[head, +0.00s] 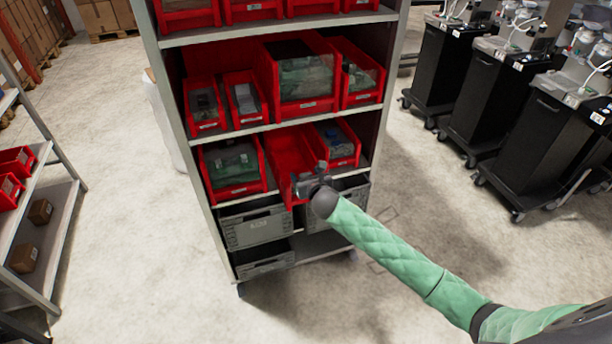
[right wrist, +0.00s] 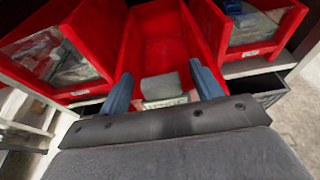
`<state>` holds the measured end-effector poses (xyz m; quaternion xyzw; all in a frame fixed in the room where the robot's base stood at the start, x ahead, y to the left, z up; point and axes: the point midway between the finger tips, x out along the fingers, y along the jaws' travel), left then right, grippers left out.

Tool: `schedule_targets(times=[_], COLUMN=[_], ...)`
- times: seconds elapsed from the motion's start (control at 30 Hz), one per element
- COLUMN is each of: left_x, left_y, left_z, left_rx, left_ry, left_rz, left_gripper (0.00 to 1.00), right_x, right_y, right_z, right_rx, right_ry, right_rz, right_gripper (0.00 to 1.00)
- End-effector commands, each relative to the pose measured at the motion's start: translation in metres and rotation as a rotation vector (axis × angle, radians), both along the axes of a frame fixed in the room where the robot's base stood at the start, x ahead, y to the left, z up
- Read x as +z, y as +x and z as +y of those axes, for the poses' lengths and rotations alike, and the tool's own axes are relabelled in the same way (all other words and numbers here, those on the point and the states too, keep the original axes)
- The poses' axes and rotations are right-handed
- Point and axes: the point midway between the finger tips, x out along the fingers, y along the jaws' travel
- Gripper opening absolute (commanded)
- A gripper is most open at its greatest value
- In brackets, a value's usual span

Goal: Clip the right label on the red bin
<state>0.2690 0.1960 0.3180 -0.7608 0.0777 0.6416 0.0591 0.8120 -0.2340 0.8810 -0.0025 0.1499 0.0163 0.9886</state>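The red bin (head: 288,158) in the middle of the lower bin row looks empty and sits further forward than its neighbours. In the right wrist view the bin (right wrist: 165,38) opens straight ahead. My right gripper (head: 308,180) is at this bin's front edge. In the right wrist view its two blue-grey fingers (right wrist: 160,72) stand apart. A small grey block (right wrist: 161,87) and a pale label with print (right wrist: 165,102) show between them, with gaps to either side. I cannot tell whether the label touches the bin front. My left gripper is not in view.
A filled red bin (head: 232,168) stands left of it and another (head: 338,142) right. More red bins fill the shelf above. Grey crates (head: 255,225) sit below. Black carts (head: 515,130) stand at right, a side rack (head: 35,240) at left. The floor between is clear.

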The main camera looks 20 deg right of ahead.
Motion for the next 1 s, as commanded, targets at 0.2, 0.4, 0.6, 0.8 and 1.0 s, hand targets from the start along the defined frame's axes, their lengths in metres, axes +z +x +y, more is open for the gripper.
schedule_targets(times=[0.2, 0.4, 0.6, 0.8, 1.0], left_x=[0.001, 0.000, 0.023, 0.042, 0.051], left_y=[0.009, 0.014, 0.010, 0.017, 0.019], left_z=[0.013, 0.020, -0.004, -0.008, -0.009], left_rx=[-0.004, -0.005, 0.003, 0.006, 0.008], left_ry=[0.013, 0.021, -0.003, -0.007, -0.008], left_rz=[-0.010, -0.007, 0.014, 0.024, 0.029], left_gripper=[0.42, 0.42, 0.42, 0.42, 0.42], right_x=[0.000, 0.001, 0.009, 0.017, 0.022], right_y=[0.000, -0.009, -0.038, -0.063, -0.074], right_z=[0.000, 0.000, -0.002, -0.003, -0.003], right_rx=[0.000, 0.000, 0.003, 0.000, 0.000], right_ry=[0.000, -0.001, -0.001, -0.001, 0.000], right_rz=[0.000, 0.000, -0.001, 0.000, 0.000], right_gripper=[0.65, 0.65, 0.65, 0.65, 0.65])
